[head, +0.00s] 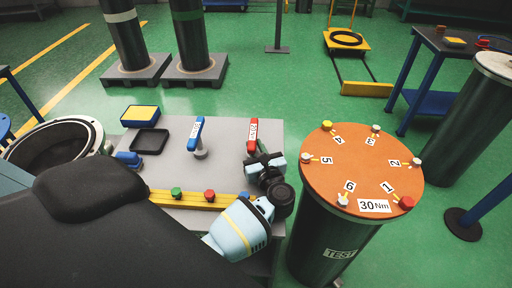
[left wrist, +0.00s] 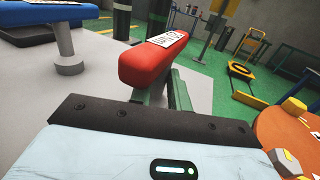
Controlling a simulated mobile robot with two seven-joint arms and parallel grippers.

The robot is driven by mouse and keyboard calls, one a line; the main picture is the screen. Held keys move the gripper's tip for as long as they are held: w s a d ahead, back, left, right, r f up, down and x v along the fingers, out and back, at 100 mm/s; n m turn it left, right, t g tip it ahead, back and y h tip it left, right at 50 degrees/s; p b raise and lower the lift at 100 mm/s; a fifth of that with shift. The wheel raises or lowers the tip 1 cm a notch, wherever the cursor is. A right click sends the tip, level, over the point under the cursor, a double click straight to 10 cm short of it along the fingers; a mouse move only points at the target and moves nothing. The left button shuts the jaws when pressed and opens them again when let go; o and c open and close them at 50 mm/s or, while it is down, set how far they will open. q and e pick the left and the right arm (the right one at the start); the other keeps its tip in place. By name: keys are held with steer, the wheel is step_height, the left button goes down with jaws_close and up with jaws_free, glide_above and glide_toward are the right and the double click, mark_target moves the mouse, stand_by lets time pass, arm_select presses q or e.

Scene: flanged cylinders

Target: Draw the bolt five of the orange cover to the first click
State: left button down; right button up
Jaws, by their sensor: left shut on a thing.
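The orange cover (head: 360,160) tops a dark drum marked TEST. Numbers 1 to 6 ring it, each beside a bolt. Bolt five (head: 306,158) is a pale head at the cover's left edge. Bolt four (head: 327,126) is yellow, and bolt one (head: 406,202) is red. A label on the cover reads 30 Nm. My left gripper (head: 262,160) is shut on the red-handled wrench (head: 252,133), left of the cover. In the left wrist view the red handle (left wrist: 150,65) sits between the fingers (left wrist: 165,98). Its lower end is hidden. My right gripper is not in view.
A blue-handled wrench (head: 197,133) stands on the grey table (head: 225,150). A black tray (head: 149,141), a blue and yellow box (head: 140,114) and a yellow rail (head: 190,200) with coloured knobs are also there. A dark cylinder (head: 470,120) stands right of the cover.

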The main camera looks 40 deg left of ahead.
arm_select(q)
steer(key=c, duration=1.3)
jaws_free()
steer(key=shift+r+p, duration=0.15)
steer(key=shift+p, duration=0.2)
steer(key=v, duration=0.6)
steer(key=shift+d+b, duration=0.4)
steer(key=shift+d, duration=0.05)
steer(key=shift+s+d, duration=0.35)
steer(key=shift+d, duration=0.1)
